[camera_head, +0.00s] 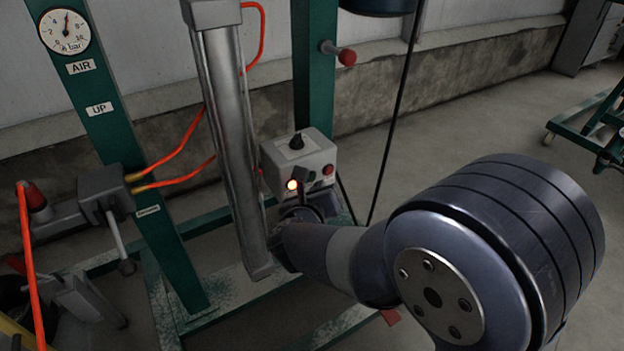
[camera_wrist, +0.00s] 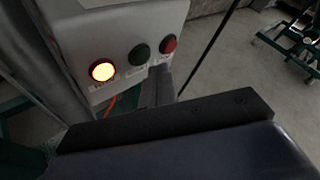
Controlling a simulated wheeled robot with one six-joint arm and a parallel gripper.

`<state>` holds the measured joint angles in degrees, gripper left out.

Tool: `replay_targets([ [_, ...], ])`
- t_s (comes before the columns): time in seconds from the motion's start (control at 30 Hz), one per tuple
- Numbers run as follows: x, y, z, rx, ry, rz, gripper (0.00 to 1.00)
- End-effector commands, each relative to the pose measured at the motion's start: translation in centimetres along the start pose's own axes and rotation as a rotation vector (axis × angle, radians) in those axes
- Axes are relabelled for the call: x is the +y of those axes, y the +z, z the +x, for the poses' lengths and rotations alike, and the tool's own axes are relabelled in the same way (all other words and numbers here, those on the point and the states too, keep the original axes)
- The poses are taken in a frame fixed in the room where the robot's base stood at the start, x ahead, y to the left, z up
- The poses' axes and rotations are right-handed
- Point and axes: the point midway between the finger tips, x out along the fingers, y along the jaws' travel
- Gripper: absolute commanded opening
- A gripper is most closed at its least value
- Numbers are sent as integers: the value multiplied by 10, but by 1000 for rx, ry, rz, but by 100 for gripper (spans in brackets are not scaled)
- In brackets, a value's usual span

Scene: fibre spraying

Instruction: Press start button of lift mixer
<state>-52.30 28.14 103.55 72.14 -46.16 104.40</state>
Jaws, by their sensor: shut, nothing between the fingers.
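The lift mixer's control box (camera_head: 312,152) is grey, with a black knob on top. Its front carries a lit yellow-white lamp (camera_head: 292,185), a green button (camera_head: 312,176) and a red button (camera_head: 328,170). In the wrist view the lamp (camera_wrist: 103,72), green button (camera_wrist: 139,54) and red button (camera_wrist: 168,44) stand in a slanting row. Small labels under them are unreadable. My gripper (camera_wrist: 157,84) is shut and empty, with its fingers just below the green button in the wrist view. I cannot tell whether it touches the box.
A metal column (camera_head: 228,140) stands left of the box on a green frame (camera_head: 315,70). A red-tipped handle (camera_head: 345,56) sticks out above. Orange hoses (camera_head: 180,145) run at left beside a pressure gauge (camera_head: 64,31).

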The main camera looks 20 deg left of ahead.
Motion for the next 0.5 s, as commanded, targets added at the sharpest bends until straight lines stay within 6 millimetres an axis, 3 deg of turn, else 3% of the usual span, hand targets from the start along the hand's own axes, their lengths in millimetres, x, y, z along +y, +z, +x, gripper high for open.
replay_targets([
  [0.23, -2, -3, -3, 0, 0, 1, 0],
  [0.5, -16, -17, -22, -1, 0, 1, 0],
])
